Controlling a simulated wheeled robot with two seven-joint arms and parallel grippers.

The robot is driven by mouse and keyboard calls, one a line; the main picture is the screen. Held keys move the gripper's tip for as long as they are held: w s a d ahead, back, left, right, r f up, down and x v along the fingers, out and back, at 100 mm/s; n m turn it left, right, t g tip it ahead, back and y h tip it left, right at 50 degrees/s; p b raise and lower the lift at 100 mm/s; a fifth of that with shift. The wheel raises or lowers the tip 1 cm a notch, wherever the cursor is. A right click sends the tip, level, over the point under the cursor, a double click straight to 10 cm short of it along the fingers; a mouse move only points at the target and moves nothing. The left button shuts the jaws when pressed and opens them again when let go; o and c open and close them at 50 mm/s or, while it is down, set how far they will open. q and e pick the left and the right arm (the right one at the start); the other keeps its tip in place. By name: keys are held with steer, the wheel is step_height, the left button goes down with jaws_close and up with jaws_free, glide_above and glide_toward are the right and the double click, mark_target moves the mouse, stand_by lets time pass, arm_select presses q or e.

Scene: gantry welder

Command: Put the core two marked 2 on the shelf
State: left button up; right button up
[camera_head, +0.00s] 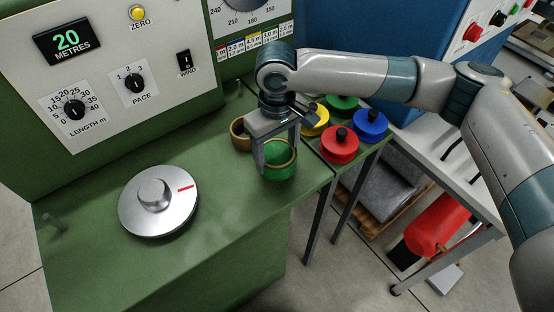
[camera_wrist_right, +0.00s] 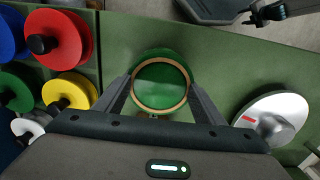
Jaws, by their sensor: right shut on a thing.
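A green core (camera_head: 280,170), ring-shaped with a tan rim, is at the right end of the green bench (camera_head: 235,215). My right gripper (camera_head: 278,160) is shut on it, one finger on each side. In the right wrist view the core (camera_wrist_right: 160,85) sits between the two fingers, with green inside its rim. I cannot tell whether it touches the bench. A brown core (camera_head: 239,137) stands just behind it, partly hidden by the gripper. No number mark can be read on either core. My left gripper is not in view.
Red (camera_head: 339,146), blue (camera_head: 370,125), yellow (camera_head: 316,120) and green (camera_head: 342,105) knobbed discs sit on a side ledge to the right. A silver dial (camera_head: 158,202) stands on the bench at left. The panel reads 20 metres. The bench front is clear.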

step_height(320, 180, down, 3)
steer(key=shift+r+p, duration=0.1)
steer(key=shift+p, duration=0.45)
steer(key=shift+f, duration=0.3)
steer(key=shift+f, duration=0.1)
steer(key=o, duration=1.1)
steer(key=shift+c, duration=0.2)
step_height(320, 180, up, 12)
steer(key=b, duration=0.3)
steer(key=shift+b, duration=0.3)
